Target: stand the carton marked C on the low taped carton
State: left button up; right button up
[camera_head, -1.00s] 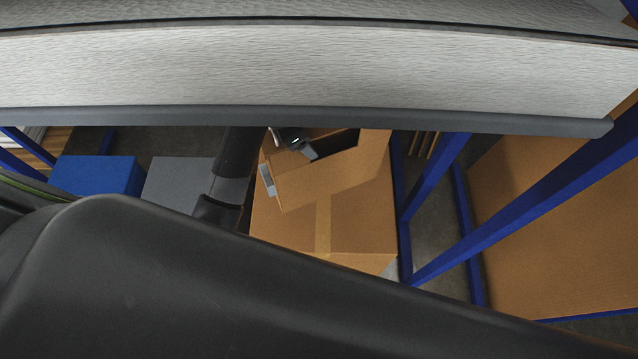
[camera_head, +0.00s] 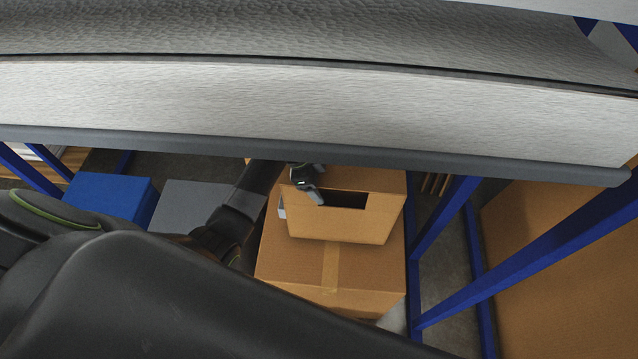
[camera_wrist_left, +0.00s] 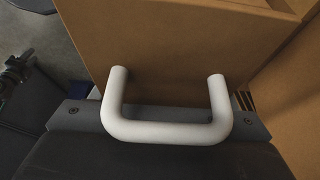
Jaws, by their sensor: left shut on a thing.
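A brown open-topped carton (camera_head: 345,225) is level over the low taped carton (camera_head: 330,268), which has a pale tape strip down its front. Whether the two touch, I cannot tell. No letter C shows on the upper carton's visible faces. My left gripper (camera_head: 309,191) is shut on the upper carton at its left side, by the dark opening. The carton's brown board also fills much of the left wrist view (camera_wrist_left: 180,40), close to the gripper; the fingertips are hidden there. My right gripper is not in view.
A wide grey-and-white shelf (camera_head: 320,105) crosses the head view above the cartons. Blue posts (camera_head: 440,230) and a large brown panel (camera_head: 565,250) stand at right. A blue box (camera_head: 108,198) and a grey box (camera_head: 192,204) are at left.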

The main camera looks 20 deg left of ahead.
pick_arm(q)
jog(key=shift+f, duration=0.5)
jog(key=o, duration=1.5)
jog(key=shift+c, duration=0.2)
jog(key=shift+r, duration=0.1)
jog(key=b+v, duration=0.1)
jog(key=v, duration=1.1)
